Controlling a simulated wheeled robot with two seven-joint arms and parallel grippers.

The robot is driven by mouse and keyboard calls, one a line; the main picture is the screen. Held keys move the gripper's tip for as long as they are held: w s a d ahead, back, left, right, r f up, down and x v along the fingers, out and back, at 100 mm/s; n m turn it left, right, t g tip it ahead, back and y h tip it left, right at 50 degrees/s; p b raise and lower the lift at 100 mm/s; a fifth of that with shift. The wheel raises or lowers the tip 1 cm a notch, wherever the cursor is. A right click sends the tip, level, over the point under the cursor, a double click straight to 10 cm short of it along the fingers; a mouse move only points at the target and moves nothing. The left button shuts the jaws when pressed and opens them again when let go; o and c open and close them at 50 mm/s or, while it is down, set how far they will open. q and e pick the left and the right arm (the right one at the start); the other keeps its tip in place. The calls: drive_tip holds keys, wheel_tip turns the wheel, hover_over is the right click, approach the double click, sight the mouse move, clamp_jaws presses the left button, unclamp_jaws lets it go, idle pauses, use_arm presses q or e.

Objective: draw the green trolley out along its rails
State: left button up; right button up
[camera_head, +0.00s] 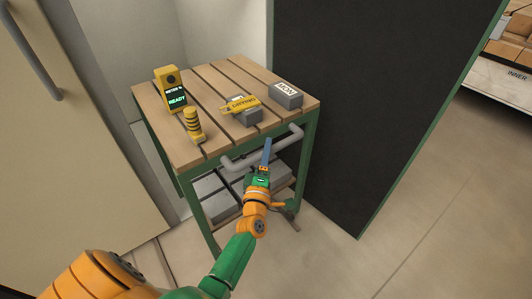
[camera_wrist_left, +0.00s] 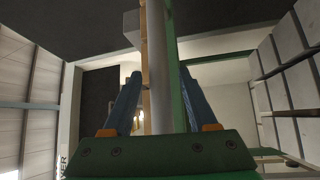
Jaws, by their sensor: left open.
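The green trolley (camera_head: 308,150) has a green frame, a wooden slatted top and a grey bar handle (camera_head: 238,163) along its front edge. My left gripper (camera_head: 267,146) is in front of the trolley, with its blue fingers up at the handle. In the left wrist view the gripper (camera_wrist_left: 160,76) is open, its two blue fingers spread apart. The grey handle (camera_wrist_left: 158,60) runs through the gap between them, beside a green frame part (camera_wrist_left: 180,100). I cannot tell whether the fingers touch it. The rails are not clearly visible. My right gripper is not in view.
On the top stand a yellow meter (camera_head: 170,88) reading READY, a yellow-and-black handheld thing (camera_head: 193,124), and grey blocks, one labelled (camera_head: 287,95). Grey bricks (camera_head: 212,190) lie on the lower shelf. A dark panel (camera_head: 370,90) stands close at right. Floor (camera_head: 420,240) at front right is clear.

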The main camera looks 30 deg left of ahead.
sight(233, 167)
use_arm(q)
drive_tip(key=v, duration=0.7)
idle(0.4)
